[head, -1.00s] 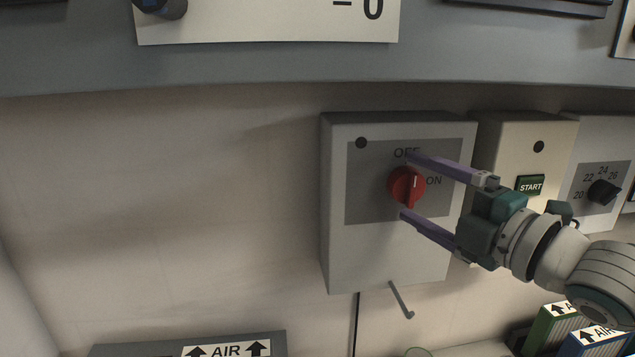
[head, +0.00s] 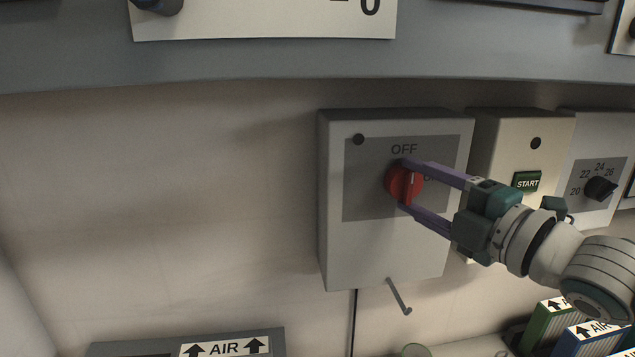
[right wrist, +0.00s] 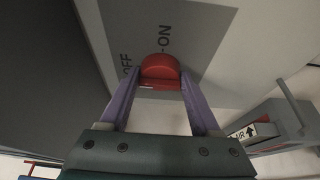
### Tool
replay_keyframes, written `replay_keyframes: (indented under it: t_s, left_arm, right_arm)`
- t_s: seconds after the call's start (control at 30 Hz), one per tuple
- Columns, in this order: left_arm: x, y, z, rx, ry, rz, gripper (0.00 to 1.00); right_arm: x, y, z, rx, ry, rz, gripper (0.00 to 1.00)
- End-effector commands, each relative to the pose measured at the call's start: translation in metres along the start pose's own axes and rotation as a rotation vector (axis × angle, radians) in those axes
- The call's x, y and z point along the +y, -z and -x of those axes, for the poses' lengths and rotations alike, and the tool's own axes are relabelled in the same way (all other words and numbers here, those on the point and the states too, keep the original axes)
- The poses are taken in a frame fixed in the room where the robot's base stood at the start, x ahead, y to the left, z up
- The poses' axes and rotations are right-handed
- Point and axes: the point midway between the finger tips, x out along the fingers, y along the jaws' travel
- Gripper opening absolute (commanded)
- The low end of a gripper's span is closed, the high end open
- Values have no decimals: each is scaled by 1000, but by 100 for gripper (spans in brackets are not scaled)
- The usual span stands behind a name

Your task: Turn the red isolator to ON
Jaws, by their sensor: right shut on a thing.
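The red isolator (head: 398,184) is a round red rotary knob on the grey plate of a pale wall box (head: 380,250). Its white mark stands about upright, towards the OFF label (head: 404,149). The ON label to its right is mostly hidden behind a finger in the head view, but it is readable in the right wrist view (right wrist: 165,38). My right gripper (head: 405,185) is shut on the knob, one purple finger above and one below. In the right wrist view the red knob (right wrist: 160,68) sits between the fingertips. My left gripper is out of view.
A bent metal lever (head: 398,296) hangs below the isolator box. A shelf edge (head: 240,65) runs above. The wall at left is clear.

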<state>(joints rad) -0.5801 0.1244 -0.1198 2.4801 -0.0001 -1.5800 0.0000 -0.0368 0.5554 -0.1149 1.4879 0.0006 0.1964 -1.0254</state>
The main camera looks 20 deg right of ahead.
Motion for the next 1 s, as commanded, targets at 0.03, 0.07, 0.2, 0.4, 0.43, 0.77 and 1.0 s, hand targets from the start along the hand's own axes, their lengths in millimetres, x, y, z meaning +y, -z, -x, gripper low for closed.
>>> replay_keyframes:
  t_s: [0.03, 0.07, 0.2, 0.4, 0.43, 0.77, 1.0]
  left_arm:
    - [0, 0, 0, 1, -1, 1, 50]
    - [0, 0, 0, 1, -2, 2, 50]
    - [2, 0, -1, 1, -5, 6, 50]
    - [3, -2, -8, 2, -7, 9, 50]
    - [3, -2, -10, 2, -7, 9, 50]
    - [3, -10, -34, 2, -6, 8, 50]
    - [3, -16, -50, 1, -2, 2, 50]
  right_arm:
    - [0, 0, 0, 0, 0, 0, 8]
    - [0, 0, 0, 0, 0, 0, 8]
    - [-1, 0, 0, 0, -3, -8, 8]
    - [-3, 0, 0, -1, -26, -63, 8]
    - [-4, 0, 0, -1, -32, -78, 8]
    - [-8, 1, 0, -1, -134, -322, 8]
    - [-9, 1, -1, -1, -223, -535, 8]
